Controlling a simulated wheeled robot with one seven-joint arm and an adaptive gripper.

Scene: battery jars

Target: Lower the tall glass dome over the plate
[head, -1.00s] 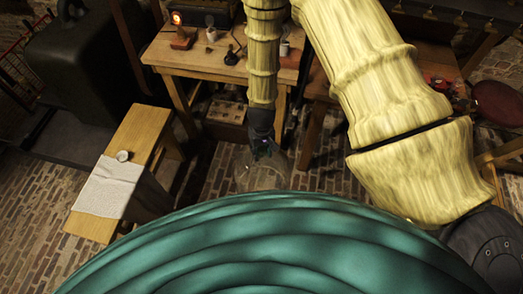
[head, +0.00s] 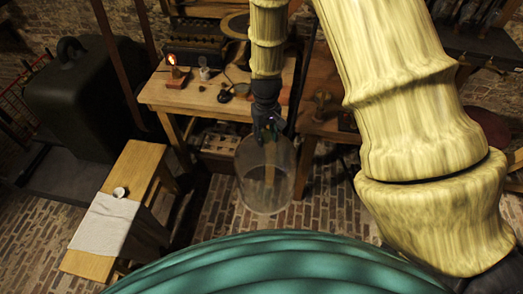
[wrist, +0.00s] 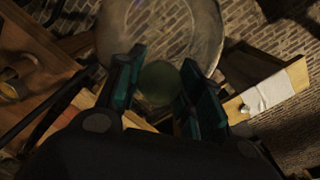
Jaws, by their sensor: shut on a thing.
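The tall clear glass dome (head: 262,185) hangs below my gripper (head: 268,132) in the head view, over the brick floor and in front of the workbench. It is roughly upright, with its open end down. In the wrist view, the dome's wide rim (wrist: 213,38) shows beyond my gripper (wrist: 160,78). My fingers are on either side of the dome's rounded greenish top (wrist: 158,84), shut on it. I cannot pick out the plate with certainty. A round dark disc (head: 236,24) at the back of the workbench may be it, partly hidden by my arm.
The wooden workbench (head: 190,94) holds a lit lamp (head: 175,75) and small items. Brick floor between is open.

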